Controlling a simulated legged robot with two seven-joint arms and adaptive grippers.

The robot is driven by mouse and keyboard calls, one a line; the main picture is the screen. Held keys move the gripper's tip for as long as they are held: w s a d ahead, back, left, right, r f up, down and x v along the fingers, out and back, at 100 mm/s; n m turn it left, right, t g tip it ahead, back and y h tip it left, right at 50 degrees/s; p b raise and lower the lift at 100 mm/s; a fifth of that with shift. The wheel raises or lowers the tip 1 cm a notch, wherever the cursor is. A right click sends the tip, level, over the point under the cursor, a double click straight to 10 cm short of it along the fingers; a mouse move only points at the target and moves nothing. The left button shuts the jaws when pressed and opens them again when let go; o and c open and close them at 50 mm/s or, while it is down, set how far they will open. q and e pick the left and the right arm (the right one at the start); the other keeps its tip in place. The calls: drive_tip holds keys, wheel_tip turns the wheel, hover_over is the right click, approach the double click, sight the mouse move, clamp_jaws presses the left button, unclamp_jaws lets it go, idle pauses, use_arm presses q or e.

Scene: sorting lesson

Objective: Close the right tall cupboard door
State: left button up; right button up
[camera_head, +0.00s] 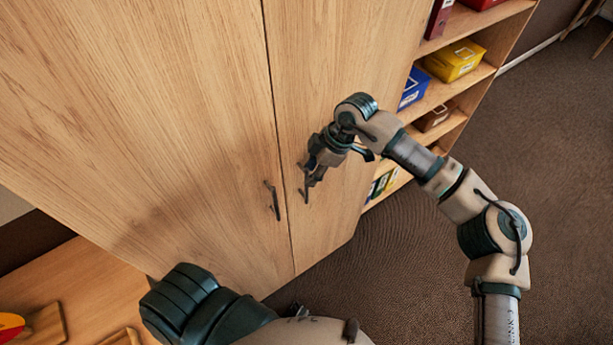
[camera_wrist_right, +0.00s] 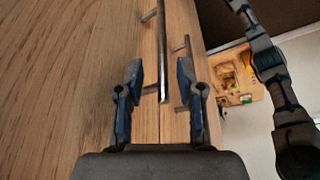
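The tall cupboard has two wooden doors. The right door (camera_head: 335,70) looks nearly flush with the left door (camera_head: 150,120), with a thin dark seam between them. The left door's dark bar handle (camera_head: 274,200) is left of the seam. My right gripper (camera_head: 307,186) is at the right door's handle and partly covers it. In the right wrist view its two fingers (camera_wrist_right: 160,95) are apart, with the right door's handle (camera_wrist_right: 162,50) in line between them; contact cannot be told. The left door's handle (camera_wrist_right: 183,48) shows beyond it. My left arm shows at the bottom; its gripper does not show.
An open shelf (camera_head: 478,78) with a yellow box (camera_head: 453,61) and a blue box (camera_head: 413,88) stands right of the cupboard. A low wooden table (camera_head: 75,285) is at the lower left. The dark carpet (camera_head: 560,130) on the right is clear.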

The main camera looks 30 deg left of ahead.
drive_tip(key=v, duration=0.7)
drive_tip(key=shift+r, duration=0.5)
drive_tip(key=shift+w+a+f, duration=0.1)
